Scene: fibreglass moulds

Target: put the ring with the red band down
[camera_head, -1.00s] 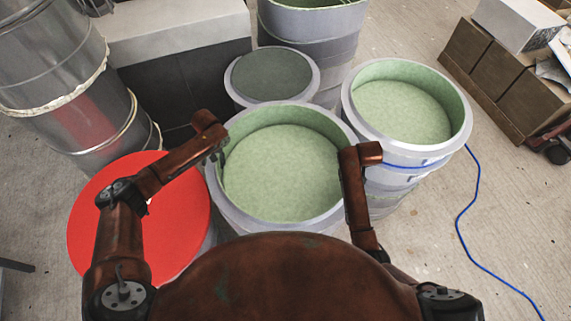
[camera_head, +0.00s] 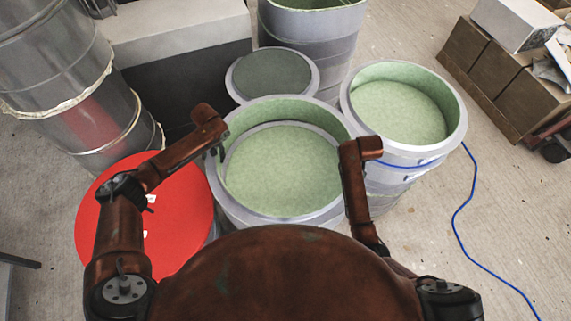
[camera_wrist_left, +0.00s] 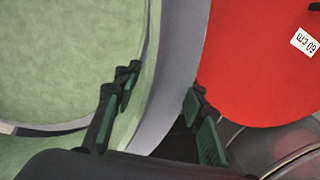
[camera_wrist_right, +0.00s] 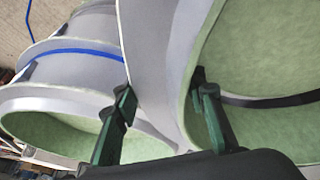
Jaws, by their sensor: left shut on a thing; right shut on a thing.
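The grey ring (camera_head: 335,213) with a green inside stands in the middle of the head view. My left gripper (camera_head: 216,151) is shut on its left wall, which shows between the fingers in the left wrist view (camera_wrist_left: 172,75). My right gripper (camera_wrist_right: 160,108) is shut on the opposite wall, which shows in the right wrist view (camera_wrist_right: 152,55). Inside the ring, a lower grey rim and a green surface (camera_head: 283,170) show beneath it. No red band shows on the visible parts of this ring. The height of its lower edge is hidden.
A red round lid (camera_head: 185,225) labelled "60 cm" lies at left, close to the ring. A blue-banded green mould (camera_head: 405,112) stands close on the right. A grey-topped mould (camera_head: 272,75) is behind. A blue cable (camera_head: 460,215) crosses otherwise clear floor at right.

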